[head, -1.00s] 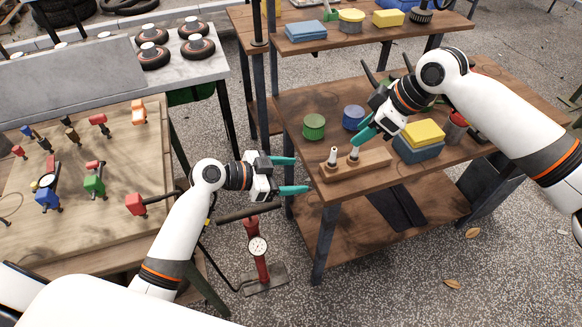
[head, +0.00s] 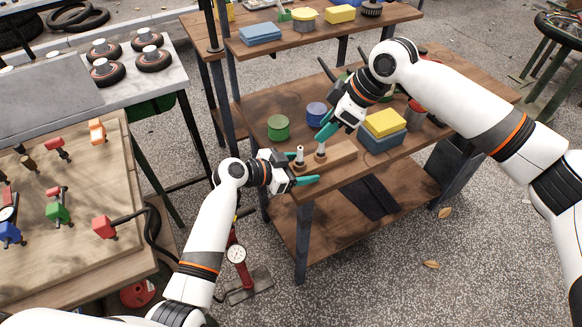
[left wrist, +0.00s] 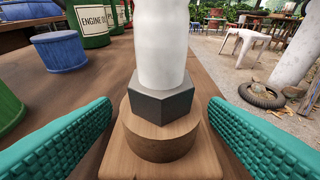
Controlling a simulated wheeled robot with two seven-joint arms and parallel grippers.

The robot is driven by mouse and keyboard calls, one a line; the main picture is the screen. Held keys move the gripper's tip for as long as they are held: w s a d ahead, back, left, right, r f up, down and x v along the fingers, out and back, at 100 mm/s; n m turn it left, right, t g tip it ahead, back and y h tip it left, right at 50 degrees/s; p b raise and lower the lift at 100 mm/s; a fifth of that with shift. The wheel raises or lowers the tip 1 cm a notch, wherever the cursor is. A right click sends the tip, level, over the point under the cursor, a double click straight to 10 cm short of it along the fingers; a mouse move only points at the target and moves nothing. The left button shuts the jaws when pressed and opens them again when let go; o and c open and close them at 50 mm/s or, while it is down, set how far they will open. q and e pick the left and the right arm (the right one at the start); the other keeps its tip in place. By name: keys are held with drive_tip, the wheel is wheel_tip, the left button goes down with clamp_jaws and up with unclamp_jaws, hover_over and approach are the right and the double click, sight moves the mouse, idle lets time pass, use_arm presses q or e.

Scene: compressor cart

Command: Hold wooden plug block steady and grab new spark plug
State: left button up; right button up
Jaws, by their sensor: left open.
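The wooden plug block (head: 340,158) lies near the left front corner of the middle shelf of the cart. Two spark plugs with pale tops stand upright in it, a left one (head: 300,154) and a right one (head: 320,152). My left gripper (head: 298,169) is open at the block's left end. In the left wrist view, its teal fingers lie apart on either side of the block (left wrist: 160,160), with a white plug with a dark hex (left wrist: 161,95) between them. My right gripper (head: 327,130) has its teal fingertips just above the right plug; their gap is unclear.
A green can (head: 278,128) and a blue can (head: 316,114) stand behind the block. A yellow sponge (head: 385,122) on a blue one (head: 382,138) sits to its right. A red gauge pump (head: 236,255) stands on the ground below my left arm.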

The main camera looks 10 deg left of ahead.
use_arm(q)
drive_tip(key=c, duration=1.1)
